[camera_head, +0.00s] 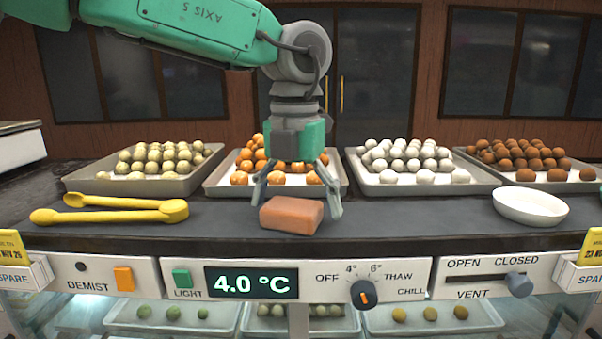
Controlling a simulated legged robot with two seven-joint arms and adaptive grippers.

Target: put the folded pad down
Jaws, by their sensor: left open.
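The folded pad (291,215) is a reddish-orange block lying near the front edge of the dark counter, at the middle of the head view. My left gripper (298,200) points down just above and behind it. Its grey fingers are spread apart, one near the pad's left end and one by its right end. I cannot tell whether a finger touches the pad. My right gripper is not in view.
Trays of sweets stand behind: green (72,182), orange (213,187), white (384,188) and brown (478,158). Yellow tongs (110,214) lie at left. A white bowl (530,206) stands at right. Counter between pad and bowl is clear. A control panel (330,268) fronts the counter.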

